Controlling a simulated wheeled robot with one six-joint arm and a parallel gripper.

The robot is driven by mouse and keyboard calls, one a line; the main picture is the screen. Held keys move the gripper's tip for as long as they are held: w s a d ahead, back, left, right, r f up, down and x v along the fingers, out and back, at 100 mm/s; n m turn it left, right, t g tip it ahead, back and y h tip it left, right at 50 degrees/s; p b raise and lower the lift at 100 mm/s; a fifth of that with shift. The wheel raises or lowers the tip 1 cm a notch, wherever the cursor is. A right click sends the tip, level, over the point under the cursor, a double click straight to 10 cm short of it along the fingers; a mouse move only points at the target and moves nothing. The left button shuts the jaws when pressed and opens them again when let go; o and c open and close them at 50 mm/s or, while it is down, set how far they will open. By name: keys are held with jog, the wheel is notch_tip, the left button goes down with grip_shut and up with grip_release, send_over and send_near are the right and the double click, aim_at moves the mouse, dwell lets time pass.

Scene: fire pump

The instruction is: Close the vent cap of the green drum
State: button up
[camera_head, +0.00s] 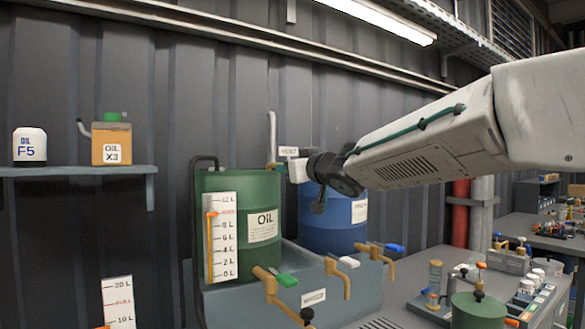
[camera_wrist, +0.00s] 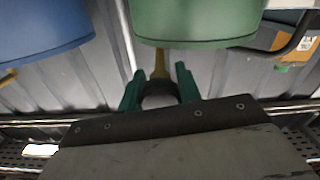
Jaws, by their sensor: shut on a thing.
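The green drum (camera_head: 262,190), labelled OIL, stands on a grey stand left of the blue drum (camera_head: 332,215). My gripper (camera_head: 284,169) is at the drum's upper right edge, beside a small vent label (camera_head: 289,151). In the wrist view its green fingers (camera_wrist: 159,82) are around a brass-coloured piece (camera_wrist: 160,64), which I take for the vent cap. The fingers and wrist hide most of this piece, so I cannot tell whether the cap is open or closed.
Brass taps with green (camera_head: 288,281), white (camera_head: 349,262) and blue (camera_head: 395,248) handles stick out below the drums. A level gauge (camera_head: 223,238) fronts the green drum. A shelf (camera_head: 80,171) at left holds oil containers. A cluttered bench (camera_head: 535,238) is at right.

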dwell(0.3)
jog(key=o, duration=1)
jog(key=shift+d, duration=0.1)
jog(key=v, duration=0.7)
jog(key=shift+s+d, duration=0.2)
jog(key=shift+s, duration=0.05)
